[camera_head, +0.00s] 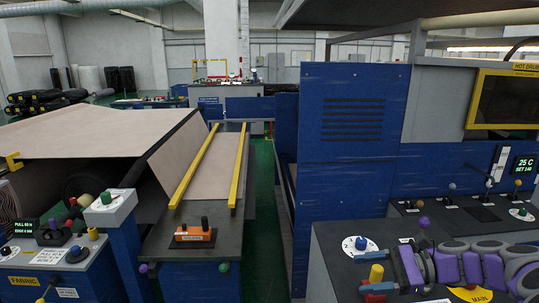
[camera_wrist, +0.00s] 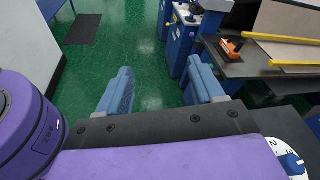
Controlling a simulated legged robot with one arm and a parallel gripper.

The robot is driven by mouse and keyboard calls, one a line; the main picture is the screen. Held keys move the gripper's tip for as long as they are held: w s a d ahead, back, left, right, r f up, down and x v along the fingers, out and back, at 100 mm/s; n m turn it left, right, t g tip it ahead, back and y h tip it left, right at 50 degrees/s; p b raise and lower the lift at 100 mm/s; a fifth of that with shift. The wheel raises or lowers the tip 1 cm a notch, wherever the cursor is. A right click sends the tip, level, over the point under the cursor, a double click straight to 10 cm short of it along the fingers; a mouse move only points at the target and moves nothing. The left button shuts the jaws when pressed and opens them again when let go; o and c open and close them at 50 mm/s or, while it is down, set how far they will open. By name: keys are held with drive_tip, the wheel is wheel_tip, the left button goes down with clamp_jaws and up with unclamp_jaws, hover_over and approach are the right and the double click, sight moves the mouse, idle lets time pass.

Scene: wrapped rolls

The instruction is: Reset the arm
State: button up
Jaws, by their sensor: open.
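My gripper (camera_wrist: 160,84) shows in the wrist view as two blue-grey fingers spread wide apart. Nothing is between them but green floor farther off. My arm, purple and grey (camera_head: 470,264), shows at the lower right of the head view, lying low over the dark top of a control console. In the wrist view my purple arm link fills the bottom and the left edge.
A fabric-covered machine with yellow rails (camera_head: 238,165) stands left of centre. A blue cabinet (camera_head: 352,135) stands to its right. The control console (camera_head: 335,240) with knobs is below my arm. Black wrapped rolls (camera_head: 45,100) lie at the far left. Green floor (camera_wrist: 120,40) is open beyond my gripper.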

drive_tip(key=s+a+r+n+g+h, duration=0.1)
drive_tip(key=s+a+n+g+h, duration=0.65)
drive_tip(key=s+a, duration=0.75)
drive_tip(key=s+d+f+n+t+h, duration=0.1)
drive_tip(key=s+d+f+n+h, duration=0.1)
drive_tip(key=s, duration=0.6)
drive_tip(key=s+d+f+n+t+h, duration=0.2)
drive_tip(key=s+f+n+h, duration=0.3)
drive_tip(key=s, duration=0.4)
drive_tip(key=shift+s+d+f+n+h, duration=0.3)
drive_tip(key=shift+d+n, duration=0.2)
drive_tip(key=shift+n, duration=0.35)
drive_tip(key=shift+w, duration=0.1)
